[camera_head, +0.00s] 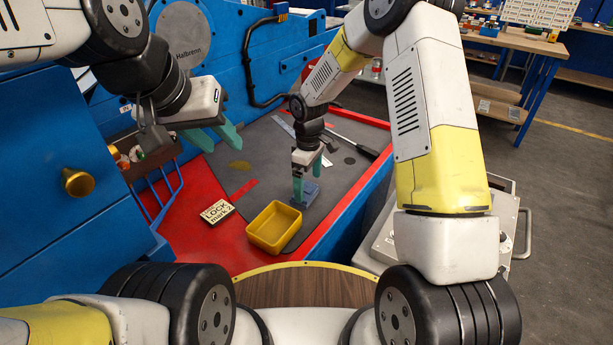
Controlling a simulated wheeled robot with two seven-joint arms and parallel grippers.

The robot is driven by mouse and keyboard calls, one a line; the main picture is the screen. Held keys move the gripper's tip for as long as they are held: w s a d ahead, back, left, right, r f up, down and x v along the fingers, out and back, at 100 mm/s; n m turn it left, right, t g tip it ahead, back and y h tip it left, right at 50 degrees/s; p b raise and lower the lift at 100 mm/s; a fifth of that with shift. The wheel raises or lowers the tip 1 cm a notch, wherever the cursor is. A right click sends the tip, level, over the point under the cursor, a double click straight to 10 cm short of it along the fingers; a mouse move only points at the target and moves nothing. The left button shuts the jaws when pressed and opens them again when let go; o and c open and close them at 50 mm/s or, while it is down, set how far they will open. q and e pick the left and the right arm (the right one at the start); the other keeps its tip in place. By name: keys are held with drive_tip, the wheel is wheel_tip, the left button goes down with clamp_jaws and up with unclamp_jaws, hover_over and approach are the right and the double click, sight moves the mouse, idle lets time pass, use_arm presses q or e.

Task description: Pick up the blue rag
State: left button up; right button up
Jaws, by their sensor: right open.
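The blue rag (312,191) is a small folded blue cloth lying on the grey mat of the bench. My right gripper (308,183) points straight down over the rag, its teal fingers at the rag's left part. It is open, and the fingers hide some of the rag. I cannot tell whether the fingertips touch the cloth. My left gripper (216,140) is at the upper left, above the bench and well away from the rag. Its teal fingers are apart with nothing between them.
A yellow bin (273,228) stands just left of and nearer than the rag. A box marked "LOCK mark 2" (215,211) lies left of it. A black-handled tool (352,144) lies to the right. The blue machine (215,55) walls the back. A bench ledge (358,207) borders the right.

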sight(309, 191)
wheel_tip(309, 191, down, 4)
drive_tip(key=shift+d+f, duration=0.1)
drive_tip(key=c, duration=1.2)
wheel_tip(309, 191, up, 10)
drive_tip(key=shift+r, duration=0.1)
